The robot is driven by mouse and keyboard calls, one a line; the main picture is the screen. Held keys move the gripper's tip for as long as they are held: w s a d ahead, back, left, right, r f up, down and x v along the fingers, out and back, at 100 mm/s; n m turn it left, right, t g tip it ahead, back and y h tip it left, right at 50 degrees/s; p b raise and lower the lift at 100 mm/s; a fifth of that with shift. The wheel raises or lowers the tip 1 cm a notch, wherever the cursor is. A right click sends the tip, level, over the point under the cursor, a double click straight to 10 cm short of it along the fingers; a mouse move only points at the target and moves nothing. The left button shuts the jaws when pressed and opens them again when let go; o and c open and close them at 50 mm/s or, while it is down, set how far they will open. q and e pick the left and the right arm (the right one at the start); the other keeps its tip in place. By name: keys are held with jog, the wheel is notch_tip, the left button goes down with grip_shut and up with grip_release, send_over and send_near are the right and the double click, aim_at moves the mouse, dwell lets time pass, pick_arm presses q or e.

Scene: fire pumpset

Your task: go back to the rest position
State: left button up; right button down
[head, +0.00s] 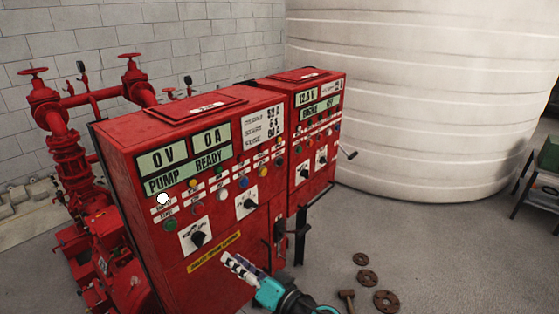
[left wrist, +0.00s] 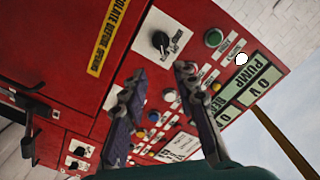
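My left gripper (head: 232,263) is at the bottom middle of the head view, in front of the lower part of the red pump control cabinet (head: 165,270). In the left wrist view its two fingers (left wrist: 158,74) stand apart with nothing between them, so it is open and empty. The cabinet face (left wrist: 200,15) fills much of that view, with a black rotary switch (left wrist: 160,41) and a green button (left wrist: 213,38) beyond the fingertips. I see a gap of unclear depth between fingers and panel. My right gripper is in neither view.
A second red cabinet (head: 318,140) adjoins on the right. Red pipes and valves (head: 68,160) stand behind left. A large white tank (head: 420,90) is at the back. Rusty round flanges (head: 386,300) and a hammer-like tool (head: 347,297) lie on the floor. Open floor (head: 440,250) lies to the right.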

pick_arm(q)
jog(key=s+a+f+m+g+h, duration=0.2)
jog(key=s+a+f+g+h, duration=0.2)
jog(key=a+f+h, duration=0.3)
jog(key=s+d+f+h, duration=0.1)
jog(key=s+d+h, duration=0.2)
jog(key=s+h, duration=0.4)
jog(key=shift+s+d+f+t, duration=0.25)
jog(key=shift+d+f+t, duration=0.15)
